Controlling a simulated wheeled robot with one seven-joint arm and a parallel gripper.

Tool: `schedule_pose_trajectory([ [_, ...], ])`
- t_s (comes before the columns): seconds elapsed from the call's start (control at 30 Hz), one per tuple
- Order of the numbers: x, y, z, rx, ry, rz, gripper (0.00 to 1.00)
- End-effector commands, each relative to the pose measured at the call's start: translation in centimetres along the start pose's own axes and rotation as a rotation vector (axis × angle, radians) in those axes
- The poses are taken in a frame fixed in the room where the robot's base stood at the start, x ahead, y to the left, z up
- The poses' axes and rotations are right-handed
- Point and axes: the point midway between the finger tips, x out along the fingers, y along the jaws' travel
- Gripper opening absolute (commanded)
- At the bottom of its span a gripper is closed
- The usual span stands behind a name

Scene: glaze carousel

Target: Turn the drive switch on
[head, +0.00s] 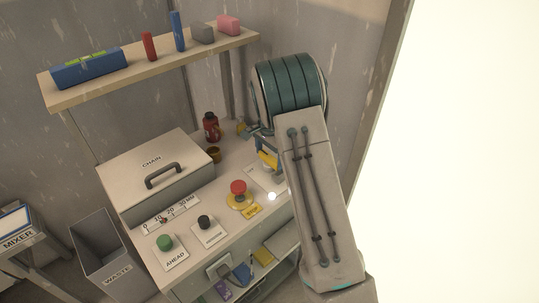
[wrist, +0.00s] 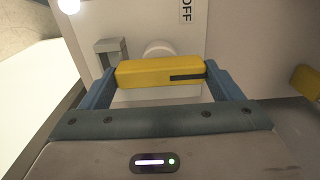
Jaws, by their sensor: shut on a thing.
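The drive switch (wrist: 150,74) appears as a yellow bar handle with a dark mark near its right end, in front of a pale round hub on a white plate (wrist: 190,42). The word OFF is on the plate, above and right of the handle. My gripper (wrist: 160,82) has its blue fingers at both ends of the yellow handle and is shut on it. In the head view the yellow handle (head: 267,158) shows between the fingers of my gripper, at the right of the console. My arm partly hides the plate there.
A red mushroom button (head: 238,187), black knob (head: 204,221) and green button (head: 164,242) sit left of my arm on the console. A chain box (head: 152,161) stands behind. In the wrist view, a grey bracket (wrist: 110,46) is left of the handle. A shelf (head: 150,69) hangs above.

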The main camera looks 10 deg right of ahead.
Motion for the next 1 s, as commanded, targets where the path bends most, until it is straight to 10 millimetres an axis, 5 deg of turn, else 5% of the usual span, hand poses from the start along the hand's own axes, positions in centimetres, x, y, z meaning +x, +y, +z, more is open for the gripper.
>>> schedule_pose_trajectory([
  [0.5,-0.1,-0.1,0.0,0.022,0.000,-0.003,0.63],
  [0.53,-0.1,-0.1,0.0,0.022,0.000,-0.003,0.94],
  [0.57,-0.1,-0.1,0.0,0.021,0.000,-0.003,1.00],
  [0.83,-0.3,-0.1,0.0,0.018,0.001,-0.002,1.00],
  [1.0,-2.3,-0.1,0.0,0.017,0.002,-0.005,1.00],
])
